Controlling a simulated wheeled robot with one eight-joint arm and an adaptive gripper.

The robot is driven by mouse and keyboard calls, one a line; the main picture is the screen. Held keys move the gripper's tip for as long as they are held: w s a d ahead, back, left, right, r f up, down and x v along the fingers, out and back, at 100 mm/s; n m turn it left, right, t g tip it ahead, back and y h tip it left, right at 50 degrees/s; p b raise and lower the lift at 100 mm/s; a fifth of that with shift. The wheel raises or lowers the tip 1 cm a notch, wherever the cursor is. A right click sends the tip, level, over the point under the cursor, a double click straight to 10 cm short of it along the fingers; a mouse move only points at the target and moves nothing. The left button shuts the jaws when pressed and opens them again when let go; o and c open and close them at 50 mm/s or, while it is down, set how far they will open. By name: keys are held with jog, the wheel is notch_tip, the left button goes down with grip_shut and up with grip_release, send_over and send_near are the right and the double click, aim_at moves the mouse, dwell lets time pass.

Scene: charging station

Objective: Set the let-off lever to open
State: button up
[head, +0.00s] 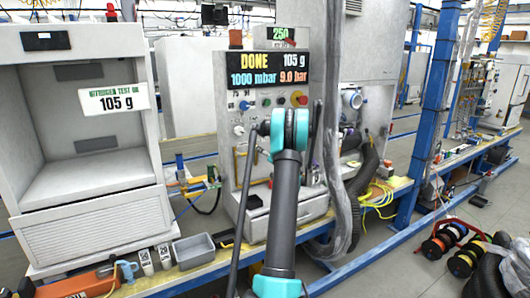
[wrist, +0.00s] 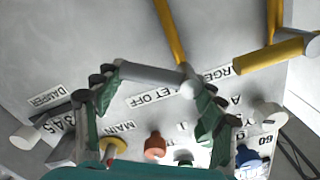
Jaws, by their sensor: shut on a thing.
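The let-off lever (wrist: 152,74) is a grey cylinder by the "LET OFF" label on the pale panel in the wrist view. It lies across between the two green-padded fingers of my gripper (wrist: 150,84). The fingers are closed in on its two ends, one on each side. In the head view my dark arm with teal joints covers the lever and the gripper. The charging station (head: 262,190) stands behind the arm. Its display (head: 266,70) reads DONE, 105 g, 1000 mbar and 9.0 bar.
In the wrist view, an orange knob (wrist: 155,147), a blue knob (wrist: 248,156) and a damper lever (wrist: 24,136) surround my gripper. Yellow pipes (wrist: 172,30) run close by. In the head view, a grey hose (head: 336,150) hangs right of my arm. An open cabinet (head: 88,222) stands left.

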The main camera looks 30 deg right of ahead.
jog(key=m, duration=0.2)
jog(key=f+m, duration=0.1)
jog(key=m, duration=0.2)
jog(key=shift+a+f+m, duration=0.15)
jog(key=shift+a+m, duration=0.15)
jog(key=shift+a, duration=0.05)
jog(key=m, duration=0.3)
jog(key=a+m, duration=0.1)
jog(key=m, duration=0.1)
jog(key=shift+s+a+f, duration=0.1)
jog(key=shift+f, duration=0.25)
jog(key=shift+m, duration=0.4)
jog(key=o, duration=1.7)
jog(key=s, duration=1.2)
